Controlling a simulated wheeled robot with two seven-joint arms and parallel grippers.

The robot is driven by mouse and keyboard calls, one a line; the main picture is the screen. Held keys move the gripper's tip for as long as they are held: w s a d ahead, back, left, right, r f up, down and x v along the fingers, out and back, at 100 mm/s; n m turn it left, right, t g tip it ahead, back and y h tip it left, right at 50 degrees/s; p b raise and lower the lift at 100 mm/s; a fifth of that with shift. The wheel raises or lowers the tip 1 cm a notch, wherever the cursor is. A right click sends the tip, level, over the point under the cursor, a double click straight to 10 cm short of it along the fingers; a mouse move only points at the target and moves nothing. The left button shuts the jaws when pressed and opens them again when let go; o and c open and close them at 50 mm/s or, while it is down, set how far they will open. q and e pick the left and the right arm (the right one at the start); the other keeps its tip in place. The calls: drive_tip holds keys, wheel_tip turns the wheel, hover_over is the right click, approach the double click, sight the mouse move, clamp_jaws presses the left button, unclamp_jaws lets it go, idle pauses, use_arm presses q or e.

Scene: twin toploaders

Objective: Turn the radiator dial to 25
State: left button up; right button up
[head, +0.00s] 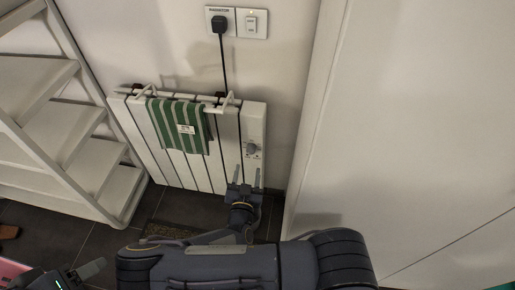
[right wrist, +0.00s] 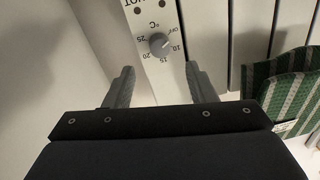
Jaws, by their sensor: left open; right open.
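The radiator dial (head: 251,148) is a round grey knob on the right end panel of the white radiator (head: 255,118). In the right wrist view the dial (right wrist: 158,43) shows upside down, with marks OFF, 10, 15, 20 and 25 around it. Its pointer seems to face the OFF and 10 side, but it is small. My right gripper (head: 245,172) is open and empty, just below the dial. In its wrist view its two fingers (right wrist: 157,85) stand apart, short of the dial. My left gripper (head: 82,277) is open at the bottom left corner, far from the radiator.
A green and white striped towel (head: 180,125) hangs on the radiator's rail. A black plug (head: 219,24) and cord run from the wall socket down to the radiator. White shelves (head: 70,135) stand at left; a white panel (head: 420,110) fills the right side.

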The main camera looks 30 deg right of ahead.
sight(251, 152)
drive_tip(key=x, duration=0.7)
drive_tip(key=shift+w+d+b, duration=0.25)
drive_tip(key=shift+b, duration=0.15)
drive_tip(key=shift+c, duration=0.4)
drive_tip(key=c, duration=0.9)
